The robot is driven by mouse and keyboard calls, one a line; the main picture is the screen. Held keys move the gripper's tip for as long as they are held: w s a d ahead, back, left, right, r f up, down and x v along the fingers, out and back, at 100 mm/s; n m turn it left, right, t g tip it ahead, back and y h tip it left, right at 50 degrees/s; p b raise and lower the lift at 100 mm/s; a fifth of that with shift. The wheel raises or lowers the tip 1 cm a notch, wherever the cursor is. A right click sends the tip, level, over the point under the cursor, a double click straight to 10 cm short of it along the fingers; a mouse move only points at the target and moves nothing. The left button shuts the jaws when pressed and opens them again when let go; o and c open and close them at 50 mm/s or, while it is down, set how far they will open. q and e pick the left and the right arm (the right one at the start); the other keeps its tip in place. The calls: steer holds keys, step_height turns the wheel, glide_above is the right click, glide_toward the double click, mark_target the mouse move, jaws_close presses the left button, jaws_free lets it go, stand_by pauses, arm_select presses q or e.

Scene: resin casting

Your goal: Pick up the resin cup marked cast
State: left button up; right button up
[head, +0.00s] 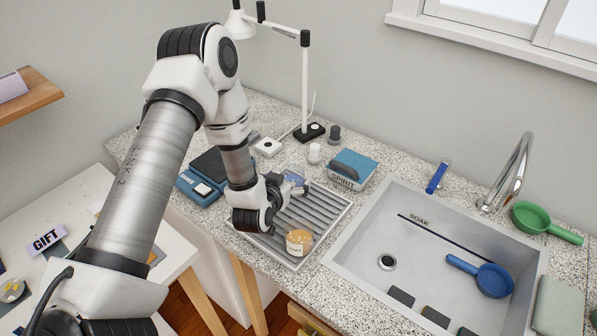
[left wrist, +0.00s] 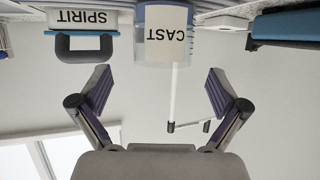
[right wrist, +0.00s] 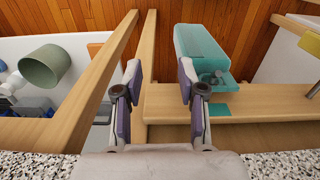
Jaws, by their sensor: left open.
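The resin cup marked CAST (left wrist: 165,50) shows upside down in the left wrist view, with a white label on a clear, bluish body. It is ahead of my left gripper (left wrist: 158,90), roughly centred between the spread fingers, which look apart from it. In the head view the bluish cup (head: 292,177) is at the back of the ridged tray (head: 345,208), partly hidden by my left gripper (head: 287,187). My left gripper is open and empty. My right gripper (right wrist: 157,85) is open and empty beyond the counter edge; the head view does not show it.
An amber-filled labelled cup (head: 299,243) stands at the tray's front. A blue SPIRIT container (head: 353,168) is right of the tray; a blue scale (head: 197,188) is left. A lamp (head: 305,85) stands behind. The sink (head: 410,250) is further right.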

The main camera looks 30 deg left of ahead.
mark_target(296, 168)
arm_select(q)
steer(key=shift+w, duration=0.3)
steer(key=shift+w+a+r+p, duration=0.3)
steer(key=shift+w+p, duration=0.15)
steer(key=shift+p, duration=0.6)
steer(key=x, duration=0.4)
steer(key=shift+s+f, duration=0.15)
steer(key=shift+f, duration=0.25)
steer(key=shift+s+r, duration=0.3)
steer(key=shift+s, duration=0.05)
steer(key=c, duration=1.3)
arm_select(e)
steer(key=r, duration=0.1)
steer(key=s+r, duration=0.1)
steer(key=shift+s+d+r, duration=0.1)
steer(key=shift+d+r, duration=0.05)
steer(key=shift+r, duration=0.25)
